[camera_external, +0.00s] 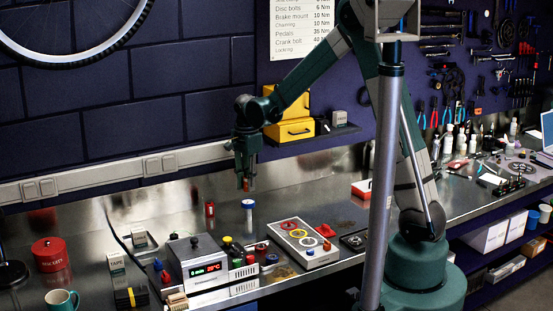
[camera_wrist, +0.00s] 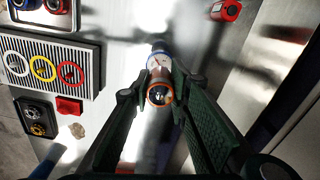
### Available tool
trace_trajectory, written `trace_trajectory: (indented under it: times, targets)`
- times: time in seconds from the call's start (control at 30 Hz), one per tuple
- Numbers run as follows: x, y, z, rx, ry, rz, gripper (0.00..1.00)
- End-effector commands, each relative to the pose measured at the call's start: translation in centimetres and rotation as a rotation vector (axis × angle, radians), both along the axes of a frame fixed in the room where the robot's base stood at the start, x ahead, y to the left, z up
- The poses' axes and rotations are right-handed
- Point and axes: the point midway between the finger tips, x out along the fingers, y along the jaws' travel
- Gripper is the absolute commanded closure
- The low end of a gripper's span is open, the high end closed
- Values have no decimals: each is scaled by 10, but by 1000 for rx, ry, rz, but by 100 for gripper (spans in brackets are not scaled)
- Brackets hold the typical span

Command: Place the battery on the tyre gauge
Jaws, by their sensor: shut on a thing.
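My gripper (camera_external: 245,180) is shut on the battery (camera_external: 246,185), a small cylinder that shows reddish in the external view. In the wrist view the battery (camera_wrist: 160,96) shows its end with an orange-copper rim, between the two fingertips (camera_wrist: 160,88). In the external view a gap separates the battery from the gauge.
A red cylinder (camera_external: 210,209) stands left of the gauge. A tray with coloured rings (camera_external: 302,243) lies to the right, and a grey box with a display (camera_external: 197,262) stands in front at left. The metal bench (camera_external: 175,215) behind is mostly clear.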

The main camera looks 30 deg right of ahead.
Motion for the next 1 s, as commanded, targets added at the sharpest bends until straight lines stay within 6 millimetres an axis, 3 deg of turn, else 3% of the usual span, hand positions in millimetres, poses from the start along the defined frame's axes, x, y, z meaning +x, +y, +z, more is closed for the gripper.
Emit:
trace_trajectory:
  times: [0.5, 0.97, 1.0]
  targets:
    - [0, 0, -40, 0, 0, 0, 95]
    - [0, 0, -45, 0, 0, 0, 95]
    - [0, 0, -45, 0, 0, 0, 80]
